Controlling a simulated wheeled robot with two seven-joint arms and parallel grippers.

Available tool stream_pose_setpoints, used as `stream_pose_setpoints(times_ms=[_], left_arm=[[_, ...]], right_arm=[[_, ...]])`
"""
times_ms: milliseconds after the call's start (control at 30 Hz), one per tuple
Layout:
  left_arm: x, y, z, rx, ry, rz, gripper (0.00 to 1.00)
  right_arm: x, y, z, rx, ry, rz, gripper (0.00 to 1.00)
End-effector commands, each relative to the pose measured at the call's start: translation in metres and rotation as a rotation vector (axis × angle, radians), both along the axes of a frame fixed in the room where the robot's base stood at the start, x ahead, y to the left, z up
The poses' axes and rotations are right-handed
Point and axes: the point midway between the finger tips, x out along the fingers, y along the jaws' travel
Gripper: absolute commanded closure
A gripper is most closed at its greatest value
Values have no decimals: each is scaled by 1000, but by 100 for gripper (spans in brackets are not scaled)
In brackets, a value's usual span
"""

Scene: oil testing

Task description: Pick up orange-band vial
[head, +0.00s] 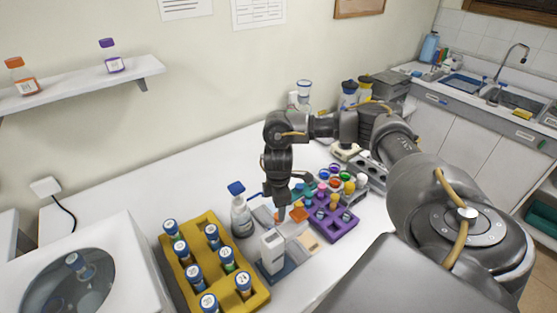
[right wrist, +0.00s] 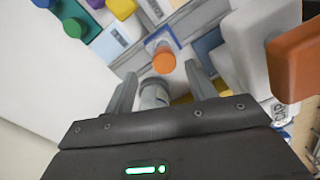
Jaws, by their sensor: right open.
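My right gripper (head: 282,210) reaches down among the items on the white table in the head view. In the right wrist view its two fingers (right wrist: 160,90) are apart, with nothing gripped between them. A small item with a round orange top (right wrist: 164,60) stands just beyond the fingertips, roughly centred between them. A grey cylinder (right wrist: 153,95) shows nearer, between the fingers. Several blue-capped vials with bands stand in the yellow rack (head: 178,262), among them one with a yellowish-orange band (head: 244,284). I cannot tell whether the orange-topped item bears a band. My left gripper is not in view.
A white device (head: 272,250) and a blue-capped bottle (head: 241,215) stand close by my right gripper. A purple rack (head: 333,224) with coloured items is to its right. A centrifuge-like machine (head: 110,265) stands at the left. An orange block (right wrist: 295,60) is close on the right.

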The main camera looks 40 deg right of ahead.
Motion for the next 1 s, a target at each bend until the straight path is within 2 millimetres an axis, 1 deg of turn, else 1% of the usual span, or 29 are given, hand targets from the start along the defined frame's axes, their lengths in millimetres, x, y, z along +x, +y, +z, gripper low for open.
stream_pose_setpoints(times_ms=[33, 167, 267, 467, 533, 633, 933, 1000], left_arm=[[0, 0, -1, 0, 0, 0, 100], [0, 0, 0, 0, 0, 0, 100], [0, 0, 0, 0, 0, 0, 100], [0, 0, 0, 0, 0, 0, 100], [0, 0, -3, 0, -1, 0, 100], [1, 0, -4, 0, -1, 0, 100], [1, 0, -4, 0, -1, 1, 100], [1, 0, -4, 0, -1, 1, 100]], right_arm=[[0, 0, -3, 0, 0, 0, 44], [0, 0, -4, 0, -1, 0, 44], [-1, 1, -9, 0, 1, 0, 44], [-7, 3, -34, 1, 3, -2, 44], [-6, 3, -45, 1, 3, -1, 44], [-6, 3, -53, 2, 1, -1, 44], [-5, 3, -55, 0, -1, 0, 44], [-5, 3, -55, 1, 0, 0, 53]])
